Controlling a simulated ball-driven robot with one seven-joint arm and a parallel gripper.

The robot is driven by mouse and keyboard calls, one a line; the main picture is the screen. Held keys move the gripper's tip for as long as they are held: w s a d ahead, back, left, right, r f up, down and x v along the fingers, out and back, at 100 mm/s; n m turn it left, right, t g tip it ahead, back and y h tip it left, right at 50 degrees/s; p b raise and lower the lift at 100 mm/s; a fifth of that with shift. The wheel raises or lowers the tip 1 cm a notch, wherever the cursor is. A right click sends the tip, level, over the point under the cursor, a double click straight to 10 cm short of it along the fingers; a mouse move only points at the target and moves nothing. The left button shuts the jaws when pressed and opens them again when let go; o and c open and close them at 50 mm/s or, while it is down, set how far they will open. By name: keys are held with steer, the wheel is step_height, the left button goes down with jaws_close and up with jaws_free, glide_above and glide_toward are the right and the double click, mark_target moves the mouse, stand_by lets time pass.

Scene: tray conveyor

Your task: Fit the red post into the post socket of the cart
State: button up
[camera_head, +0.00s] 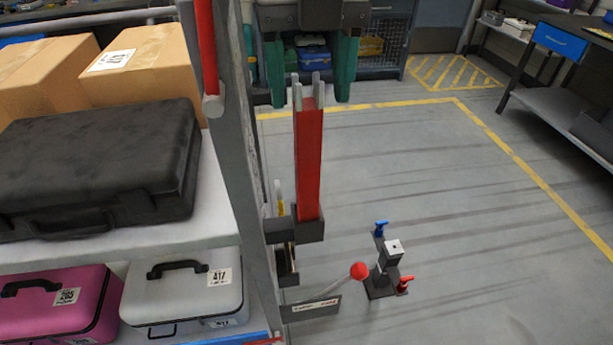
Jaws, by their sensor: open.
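A red post (309,165) with two grey prongs at its top stands upright, its foot hidden in a dark bracket (307,231) beside the grey upright of the shelf. My gripper (311,101), with two teal fingers, hangs at the top centre. Its fingers are apart, one on each side of the post's top in the picture. I cannot tell their depth from the post; no contact shows. A small dark fixture (381,287) on the floor carries a grey block with a small dark hole on top. I cannot tell whether this is the cart's socket.
A shelf at left holds cardboard boxes (150,69), a black case (100,165), a silver case (182,290) and a pink case (55,302). A red-ball lever (359,270) juts out near the fixture. Open floor lies right, with a bench (568,104) beyond.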

mark_target(307, 103)
step_height(307, 103, down, 5)
steer(key=shift+a+f+b, duration=0.1)
steer(key=shift+a+b, duration=0.05)
steer(key=shift+b, duration=0.4)
jaws_close()
stand_by(0.5)
